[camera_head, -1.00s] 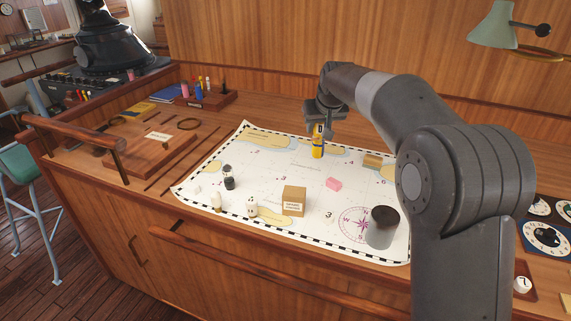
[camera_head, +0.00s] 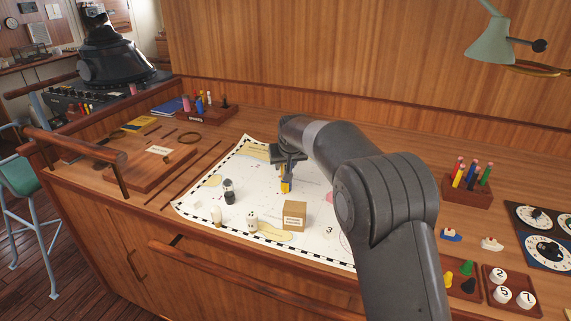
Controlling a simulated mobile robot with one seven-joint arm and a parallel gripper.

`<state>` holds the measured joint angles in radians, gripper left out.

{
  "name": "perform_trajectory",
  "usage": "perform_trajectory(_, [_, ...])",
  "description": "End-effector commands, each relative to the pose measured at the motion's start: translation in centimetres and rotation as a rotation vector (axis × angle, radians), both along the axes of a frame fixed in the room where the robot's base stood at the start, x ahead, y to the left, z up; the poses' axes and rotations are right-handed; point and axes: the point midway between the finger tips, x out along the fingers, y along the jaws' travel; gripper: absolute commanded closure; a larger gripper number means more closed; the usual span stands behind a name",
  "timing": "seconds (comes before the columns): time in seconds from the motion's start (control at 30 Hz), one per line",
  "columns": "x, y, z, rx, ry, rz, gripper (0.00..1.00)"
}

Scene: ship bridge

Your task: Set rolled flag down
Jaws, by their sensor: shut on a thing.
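My gripper (camera_head: 285,171) is shut on the rolled flag (camera_head: 285,187), a small yellow upright roll. It is over the middle of the white chart (camera_head: 232,220), behind the cardboard box (camera_head: 295,214). I cannot tell whether the flag's lower end touches the chart. My arm hides the chart's right part.
A black-topped bottle (camera_head: 229,192) and small pale pieces (camera_head: 252,222) stand left of the box. A pink block (camera_head: 330,198) shows beside my arm. Wooden racks with coloured rolls stand at back left (camera_head: 207,114) and right (camera_head: 467,188). Bare chart lies between bottle and flag.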

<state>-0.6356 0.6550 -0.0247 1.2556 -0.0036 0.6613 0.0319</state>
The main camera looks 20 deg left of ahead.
Motion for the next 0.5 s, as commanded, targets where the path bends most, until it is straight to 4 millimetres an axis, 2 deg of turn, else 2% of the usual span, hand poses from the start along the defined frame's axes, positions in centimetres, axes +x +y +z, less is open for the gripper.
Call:
perform_trajectory(0.27, [0.02, -0.01, -0.15, 0.001, -0.001, 0.000, 0.90])
perform_trajectory(0.3, [0.02, -0.01, -0.17, 0.001, -0.001, -0.001, 0.65])
perform_trajectory(0.5, [0.02, -0.01, -0.15, 0.001, -0.001, -0.001, 0.49])
